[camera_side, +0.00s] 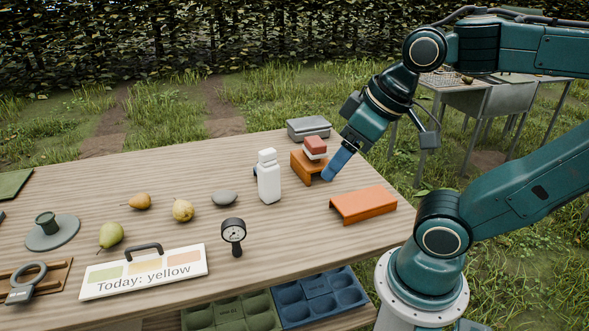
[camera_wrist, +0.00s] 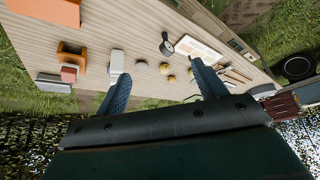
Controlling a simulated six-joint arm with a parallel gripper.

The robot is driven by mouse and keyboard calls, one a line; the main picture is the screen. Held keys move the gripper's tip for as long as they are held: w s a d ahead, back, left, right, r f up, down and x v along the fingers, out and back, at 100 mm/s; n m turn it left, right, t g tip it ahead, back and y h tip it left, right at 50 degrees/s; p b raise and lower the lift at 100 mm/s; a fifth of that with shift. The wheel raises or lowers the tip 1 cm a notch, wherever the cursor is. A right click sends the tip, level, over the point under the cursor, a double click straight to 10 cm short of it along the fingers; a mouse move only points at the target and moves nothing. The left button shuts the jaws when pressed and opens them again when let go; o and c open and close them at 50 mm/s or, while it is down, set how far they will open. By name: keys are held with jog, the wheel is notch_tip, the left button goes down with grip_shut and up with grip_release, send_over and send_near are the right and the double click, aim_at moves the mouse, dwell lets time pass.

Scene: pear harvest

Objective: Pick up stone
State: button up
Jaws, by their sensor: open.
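The stone (camera_side: 225,198) is a small grey oval lying on the wooden table, between the yellow pear and the white bottle. In the wrist view a small pale grey shape (camera_wrist: 142,65) beside the bottle appears to be the stone. My gripper (camera_side: 338,164) is above the table's right part, beside the orange stand and well to the right of the stone. In the wrist view its two blue fingers (camera_wrist: 160,78) are spread apart with nothing between their tips.
A white bottle (camera_side: 269,178) stands between stone and gripper. An orange stand (camera_side: 304,167) bears a red-and-white block (camera_side: 315,146). Pears (camera_side: 182,210) lie left of the stone; a gauge (camera_side: 233,231) stands in front. An orange bench (camera_side: 362,204) is at right. Table around the stone is clear.

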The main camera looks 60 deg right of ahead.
jog(key=shift+o, duration=0.5)
jog(key=m+g+y, duration=0.2)
jog(key=m+y, duration=0.1)
jog(key=m, duration=2.5)
send_over(227, 192)
jog(key=s+d, duration=0.1)
notch_tip(227, 192, down, 21)
jog(key=shift+s+f, duration=0.15)
jog(key=shift+f, duration=3.3)
jog(key=shift+x, duration=2.7)
